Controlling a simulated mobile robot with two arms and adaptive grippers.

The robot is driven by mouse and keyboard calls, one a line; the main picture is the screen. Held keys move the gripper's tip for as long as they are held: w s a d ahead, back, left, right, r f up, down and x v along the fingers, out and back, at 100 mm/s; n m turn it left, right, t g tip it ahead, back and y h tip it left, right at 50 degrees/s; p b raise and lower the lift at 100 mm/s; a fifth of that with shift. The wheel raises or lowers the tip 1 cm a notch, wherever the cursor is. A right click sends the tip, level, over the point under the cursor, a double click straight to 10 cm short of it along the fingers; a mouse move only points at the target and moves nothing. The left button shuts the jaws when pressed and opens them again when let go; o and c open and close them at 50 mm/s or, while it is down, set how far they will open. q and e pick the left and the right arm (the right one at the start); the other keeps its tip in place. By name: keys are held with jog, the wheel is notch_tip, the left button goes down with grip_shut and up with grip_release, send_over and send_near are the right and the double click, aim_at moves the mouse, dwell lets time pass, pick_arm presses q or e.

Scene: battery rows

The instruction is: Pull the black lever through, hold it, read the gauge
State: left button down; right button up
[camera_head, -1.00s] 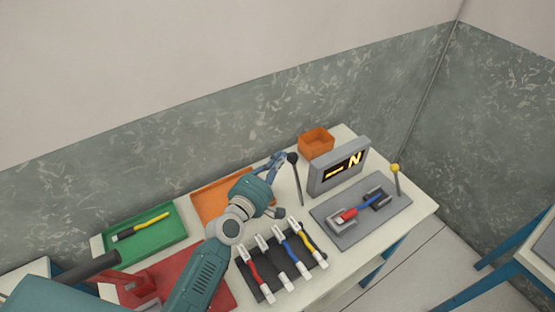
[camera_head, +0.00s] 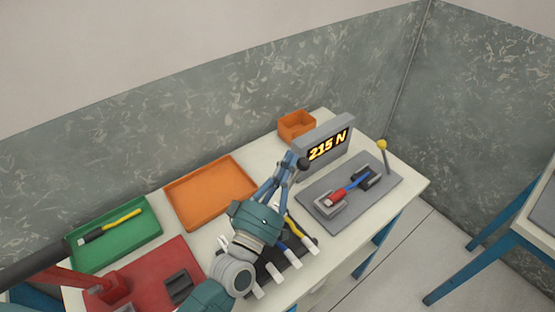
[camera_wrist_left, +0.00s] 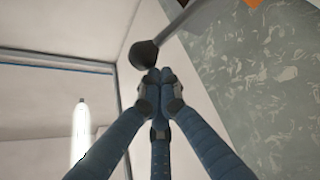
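The black lever's ball knob (camera_head: 302,163) is at the left side of the grey gauge, and its rod is mostly hidden behind my gripper. The gauge display (camera_head: 327,146) reads 215 N in lit yellow digits. My left gripper (camera_head: 290,160) has its blue fingers at the knob. In the left wrist view its fingertips (camera_wrist_left: 160,78) are together, and the black knob (camera_wrist_left: 143,54) sits just beyond and beside them, not between them. Whether they touch is hard to tell. A red and blue cable (camera_head: 348,188) lies in the clamps of a grey plate (camera_head: 325,215). My right gripper is out of view.
A yellow-knobbed lever (camera_head: 382,146) stands at the plate's right. An orange bin (camera_head: 296,136) is behind the gauge. An orange tray (camera_head: 180,206), a green tray (camera_head: 120,250) with a cable and a red base (camera_head: 205,262) lie left. A cable rack is partly under my arm.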

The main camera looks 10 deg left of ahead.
aim_at(298, 168)
pick_arm(q)
jog(key=shift+s+d+f, duration=0.55)
jog(key=shift+s+d, duration=0.3)
jog(key=shift+d, duration=0.05)
dwell(0.8)
dwell(0.8)
jog(key=shift+s, duration=0.1)
jog(key=shift+s+f, duration=0.2)
jog(key=shift+s, duration=0.05)
jog(key=s+a, duration=0.4)
jog(key=s, duration=0.7)
jog(key=shift+s+a+r, duration=0.15)
jog(key=shift+s, duration=0.25)
